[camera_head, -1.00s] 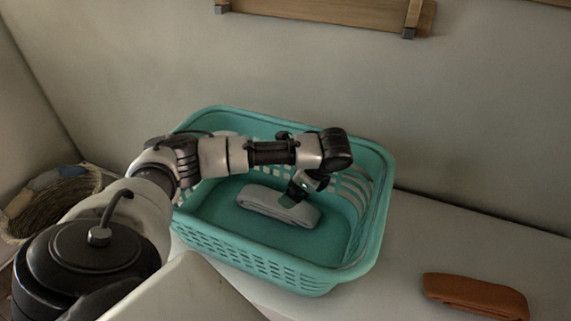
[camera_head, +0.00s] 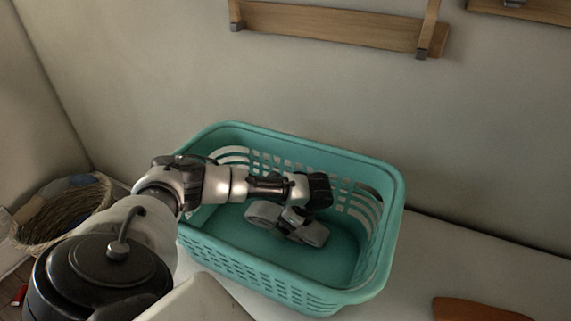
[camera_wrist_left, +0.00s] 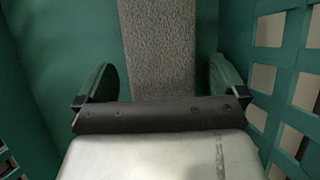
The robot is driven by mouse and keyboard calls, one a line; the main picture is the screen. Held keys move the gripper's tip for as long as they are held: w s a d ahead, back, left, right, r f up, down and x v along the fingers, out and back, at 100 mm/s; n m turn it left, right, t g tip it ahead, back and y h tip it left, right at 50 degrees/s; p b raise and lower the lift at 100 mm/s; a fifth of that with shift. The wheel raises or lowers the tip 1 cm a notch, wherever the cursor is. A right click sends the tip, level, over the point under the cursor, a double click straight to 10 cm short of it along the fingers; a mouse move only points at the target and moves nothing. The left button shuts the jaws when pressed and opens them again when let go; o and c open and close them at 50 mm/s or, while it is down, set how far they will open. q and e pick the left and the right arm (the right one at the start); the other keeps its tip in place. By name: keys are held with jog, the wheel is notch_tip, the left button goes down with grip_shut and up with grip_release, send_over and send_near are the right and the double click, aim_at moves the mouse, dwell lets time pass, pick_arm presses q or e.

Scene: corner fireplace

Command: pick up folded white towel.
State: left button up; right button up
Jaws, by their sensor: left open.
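The folded white towel (camera_head: 315,233) lies on the floor of a teal laundry basket (camera_head: 225,262) and looks greyish. My left gripper (camera_head: 292,220) is down inside the basket over the towel's middle, hiding part of it. In the left wrist view the towel (camera_wrist_left: 160,45) runs lengthwise between the two fingers of my left gripper (camera_wrist_left: 156,82). The fingers are apart, one on each side of the towel, with a gap on both sides. I cannot tell how deep the fingertips reach beside it. My right gripper is not in view.
The basket's slotted walls surround the gripper closely. The basket stands on a white surface (camera_head: 440,262) against the wall. An orange-brown folded item (camera_head: 480,310) lies at right. A wicker basket (camera_head: 62,215) stands at left. A wooden shelf (camera_head: 330,27) hangs above.

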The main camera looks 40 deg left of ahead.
pick_arm(q)
jog(key=shift+c, duration=0.2)
jog(key=c, duration=1)
jog(key=shift+r, duration=0.1)
